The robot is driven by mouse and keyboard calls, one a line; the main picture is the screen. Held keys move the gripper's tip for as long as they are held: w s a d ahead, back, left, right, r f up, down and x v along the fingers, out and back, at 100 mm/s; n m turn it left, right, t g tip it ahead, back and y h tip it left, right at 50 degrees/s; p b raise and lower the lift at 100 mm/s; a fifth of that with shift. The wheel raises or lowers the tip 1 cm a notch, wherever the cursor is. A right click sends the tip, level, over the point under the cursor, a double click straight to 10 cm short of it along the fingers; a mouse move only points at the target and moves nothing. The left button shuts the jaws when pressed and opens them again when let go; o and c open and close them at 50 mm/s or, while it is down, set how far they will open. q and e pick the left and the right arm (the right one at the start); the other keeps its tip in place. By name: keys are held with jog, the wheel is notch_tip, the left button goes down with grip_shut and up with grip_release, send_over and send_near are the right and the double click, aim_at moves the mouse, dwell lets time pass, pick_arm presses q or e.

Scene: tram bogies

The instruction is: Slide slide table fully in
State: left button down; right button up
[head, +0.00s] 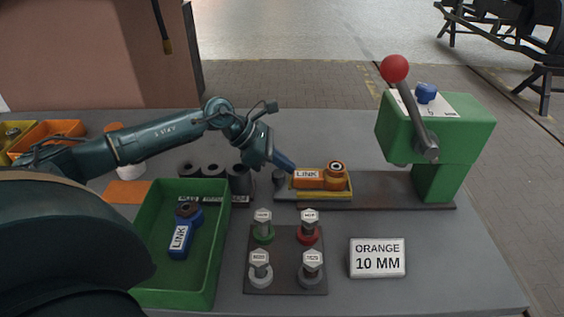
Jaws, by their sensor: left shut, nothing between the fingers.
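The slide table (322,196) is a yellow-edged carrier on a dark rail (385,190) that runs right to the base of the green press (437,150). It sits toward the left part of the rail, with bare rail between it and the press. An orange link (308,180) labelled LINK lies on it, with a dark-topped ring at its right end. My left gripper (288,166) is shut and empty, its tip at the left end of the slide table. I cannot tell whether it touches. My right gripper is not in view.
A green bin (216,250) holds a blue link (183,228). A dark plate (285,284) holds several capped pins. A sign (377,258) reads ORANGE 10 MM. The press has a red-knobbed lever (413,108). Dark cylinders (212,178) stand behind the bin.

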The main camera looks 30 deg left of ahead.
pick_arm(q)
jog(key=w+d, duration=0.2)
jog(key=d, duration=0.2)
jog(key=w+d+b, duration=0.1)
jog(key=w+d, duration=0.2)
jog(key=d, duration=0.1)
jog(key=w+d, duration=0.2)
jog(key=d, duration=0.2)
jog(key=shift+w, duration=0.15)
jog(key=shift+a+r, duration=0.1)
